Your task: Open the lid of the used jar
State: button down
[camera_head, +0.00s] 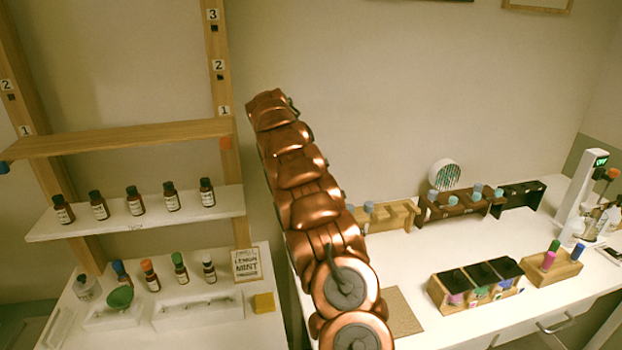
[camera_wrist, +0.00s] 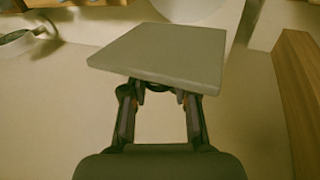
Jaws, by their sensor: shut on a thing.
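My gripper (camera_wrist: 158,91) is shut on a flat, square, pale grey plate (camera_wrist: 165,52) in the wrist view. The plate looks like a lid, and the fingertips meet its near edge. The space between the fingers below it is empty. In the camera_head view my copper arm rises in the middle, and my gripper cannot be made out there. I cannot tell for certain which thing is the used jar.
Small dark bottles (camera_head: 133,201) line the white shelf (camera_head: 100,224) at left, with capped bottles (camera_head: 150,276) below. At right, a wooden box with black compartments (camera_head: 440,294) and wooden racks (camera_head: 385,216) stand on the white table. A wooden bar (camera_wrist: 297,90) is right of my gripper.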

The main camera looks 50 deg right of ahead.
jog(key=shift+w+d+g+p, duration=0.15)
jog(key=shift+w+g+p, duration=0.15)
jog(key=shift+p, duration=0.15)
dwell(0.5)
jog(key=c, duration=0.9)
grip_release()
jog(key=shift+f, duration=0.1)
jog(key=shift+s+b, duration=0.25)
jog(key=shift+b, duration=0.15)
